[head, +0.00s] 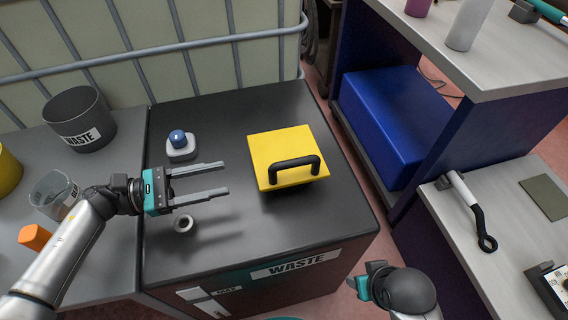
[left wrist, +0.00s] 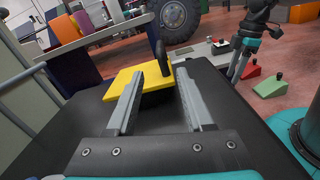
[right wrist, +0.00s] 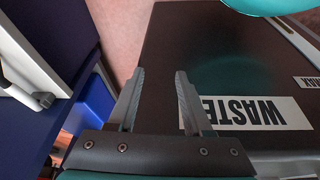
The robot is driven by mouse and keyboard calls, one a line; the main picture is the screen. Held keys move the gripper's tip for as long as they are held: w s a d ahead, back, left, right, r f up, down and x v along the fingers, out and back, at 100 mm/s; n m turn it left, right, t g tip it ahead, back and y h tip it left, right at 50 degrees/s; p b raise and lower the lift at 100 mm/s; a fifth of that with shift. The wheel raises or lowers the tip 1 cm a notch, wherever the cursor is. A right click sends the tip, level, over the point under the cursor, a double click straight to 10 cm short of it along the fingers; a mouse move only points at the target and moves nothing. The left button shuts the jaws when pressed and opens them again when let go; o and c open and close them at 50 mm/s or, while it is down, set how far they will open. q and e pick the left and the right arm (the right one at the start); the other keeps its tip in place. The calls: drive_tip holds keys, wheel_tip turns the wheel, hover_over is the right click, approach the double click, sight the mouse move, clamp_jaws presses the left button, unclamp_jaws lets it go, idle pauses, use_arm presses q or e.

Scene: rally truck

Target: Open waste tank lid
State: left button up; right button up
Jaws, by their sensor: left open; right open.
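The yellow waste tank lid (head: 280,150) lies flat on top of the dark waste tank (head: 230,250). A black handle (head: 296,165) stands up along its front edge. My left gripper (head: 228,178) is open and empty over the tank top, to the left of the lid and apart from it. In the left wrist view the lid (left wrist: 130,82) and its handle (left wrist: 163,58) are ahead, beyond the open fingers. My right gripper (right wrist: 155,85) is open and empty near the tank's front face with the WASTE label (right wrist: 255,112). Its fingers are barely visible in the head view.
A dark waste bin (head: 80,118) and a clear cup (head: 55,193) stand left. A shelf with a blue box (head: 398,112) stands right.

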sight(281, 163)
use_arm(q)
drive_tip(key=b+x, duration=0.1)
drive_tip(key=x, duration=1.2)
drive_tip(key=shift+d, duration=0.25)
drive_tip(key=shift+x, duration=0.85)
use_arm(e)
wheel_tip(281, 163, up, 3)
drive_tip(key=shift+f, duration=0.1)
use_arm(q)
clamp_jaws()
use_arm(e)
drive_tip(key=shift+w+t, duration=0.2)
drive_tip(key=shift+t, duration=0.1)
use_arm(q)
drive_tip(key=shift+a, duration=0.1)
use_arm(e)
drive_tip(key=shift+a, duration=0.1)
